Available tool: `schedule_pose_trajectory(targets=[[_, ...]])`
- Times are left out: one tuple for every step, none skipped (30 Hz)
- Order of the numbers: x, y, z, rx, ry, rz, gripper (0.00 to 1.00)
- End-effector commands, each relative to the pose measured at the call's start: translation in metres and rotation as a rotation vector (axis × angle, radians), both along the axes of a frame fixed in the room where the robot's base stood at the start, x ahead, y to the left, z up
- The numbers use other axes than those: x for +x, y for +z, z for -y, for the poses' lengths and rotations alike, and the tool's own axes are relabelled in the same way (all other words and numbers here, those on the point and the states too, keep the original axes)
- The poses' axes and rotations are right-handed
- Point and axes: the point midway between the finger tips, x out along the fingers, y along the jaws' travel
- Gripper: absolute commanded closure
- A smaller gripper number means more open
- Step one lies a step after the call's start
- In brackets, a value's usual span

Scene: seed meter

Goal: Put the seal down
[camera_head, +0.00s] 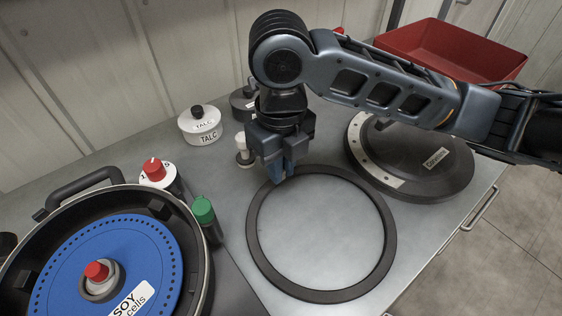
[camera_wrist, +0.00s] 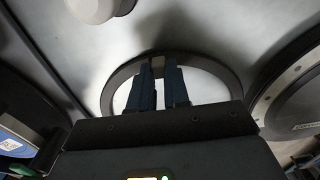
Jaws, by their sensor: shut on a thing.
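The seal is a large dark flat ring (camera_head: 387,229) on the grey table, or very close above it; I cannot tell whether it rests fully. My gripper (camera_head: 282,176) points down at the ring's far left edge, with its fingers shut on the rim. In the wrist view the fingertips (camera_wrist: 158,66) meet the near top of the ring (camera_wrist: 113,88), which encloses bare table. The exact contact point is partly hidden by the fingers.
A dark round lid (camera_head: 440,185) lies right of the ring. A seed meter housing (camera_head: 200,240) with a blue disc (camera_head: 150,260) stands left. A red bin (camera_head: 450,52) is at the back right.

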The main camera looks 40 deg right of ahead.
Motion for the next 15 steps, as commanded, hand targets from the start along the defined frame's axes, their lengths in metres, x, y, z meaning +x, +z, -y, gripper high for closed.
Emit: schedule_pose_trajectory(targets=[[0.0001,0.0002,0.0001,0.0,0.0,0.0,1.0],[0.0001,0.0003,0.0001,0.0,0.0,0.0,1.0],[0.0001,0.0003,0.0001,0.0,0.0,0.0,1.0],[0.0001,0.0001,0.0001,0.0,0.0,0.0,1.0],[0.0001,-0.0005,0.0002,0.0,0.0,0.0,1.0],[0.0001,-0.0019,0.0002,0.0,0.0,0.0,1.0],[0.0001,-0.003,0.0002,0.0,0.0,0.001,1.0],[0.0001,-0.0014,0.0002,0.0,0.0,0.001,0.81],[0.0001,-0.0011,0.0002,0.0,0.0,0.001,0.77],[0.0001,-0.0011,0.0002,0.0,0.0,0.001,0.74],[0.0001,-0.0011,0.0002,0.0,0.0,0.001,0.71],[0.0001,-0.0011,0.0002,0.0,0.0,0.001,0.68],[0.0001,-0.0011,0.0002,0.0,0.0,0.001,0.65],[0.0001,-0.0011,0.0002,0.0,0.0,0.001,0.62],[0.0001,-0.001,0.0002,0.0,0.0,0.001,0.58]])
